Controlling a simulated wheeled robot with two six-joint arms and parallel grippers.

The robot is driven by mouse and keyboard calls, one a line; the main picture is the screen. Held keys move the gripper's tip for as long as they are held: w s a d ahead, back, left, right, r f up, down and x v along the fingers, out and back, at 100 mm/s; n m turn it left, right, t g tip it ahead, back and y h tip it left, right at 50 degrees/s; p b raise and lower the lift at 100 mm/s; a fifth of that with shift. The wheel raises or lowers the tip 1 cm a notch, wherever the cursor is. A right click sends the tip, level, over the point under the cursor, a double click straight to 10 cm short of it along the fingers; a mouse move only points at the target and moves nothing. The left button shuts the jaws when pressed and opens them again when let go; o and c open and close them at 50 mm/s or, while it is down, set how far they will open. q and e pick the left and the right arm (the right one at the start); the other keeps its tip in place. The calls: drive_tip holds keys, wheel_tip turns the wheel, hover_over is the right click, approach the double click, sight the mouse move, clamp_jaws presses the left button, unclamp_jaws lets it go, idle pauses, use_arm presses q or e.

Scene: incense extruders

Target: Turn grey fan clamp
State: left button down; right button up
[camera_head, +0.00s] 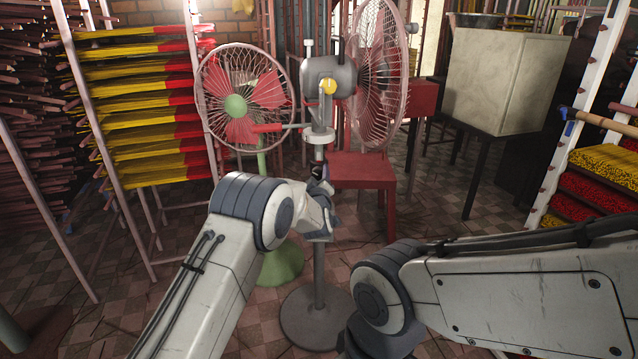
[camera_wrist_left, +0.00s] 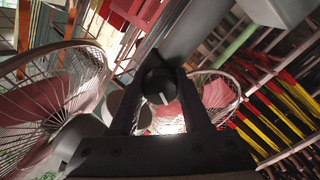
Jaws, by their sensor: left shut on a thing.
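The grey standing fan (camera_head: 329,74) has a grey motor housing, a wire cage on its right, a pole and a round base. My left gripper (camera_head: 321,172) is at the fan's pole, below the white collar, and partly covers it. In the left wrist view, a dark round knob of the grey fan clamp (camera_wrist_left: 158,86) with a pale mark sits between the two black fingertips of my left gripper (camera_wrist_left: 160,82). The gripper is shut on this knob. In the head view the knob is mostly hidden. My right arm shows, but its gripper does not.
A red-bladed fan with a green hub (camera_head: 236,105) stands close on the left. A red chair (camera_head: 362,171) is behind the pole. Racks of yellow and red incense (camera_head: 140,115) stand at left, with more at right. A pale box (camera_head: 503,80) sits on a dark stand.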

use_arm(q)
drive_tip(key=n+b, duration=0.3)
drive_tip(key=n, duration=0.1)
drive_tip(key=shift+f+b, duration=0.15)
drive_tip(key=shift+b, duration=0.2)
drive_tip(key=shift+n+b, duration=1.35)
drive_tip(key=shift+n, duration=0.45)
drive_tip(key=shift+r, duration=0.2)
drive_tip(key=shift+c, duration=1.8)
unclamp_jaws()
drive_tip(key=s+p, duration=0.1)
drive_tip(key=s, duration=0.9)
drive_tip(key=shift+s+a+p, duration=0.15)
drive_tip(key=shift+s+p, duration=0.15)
drive_tip(key=shift+p, duration=0.05)
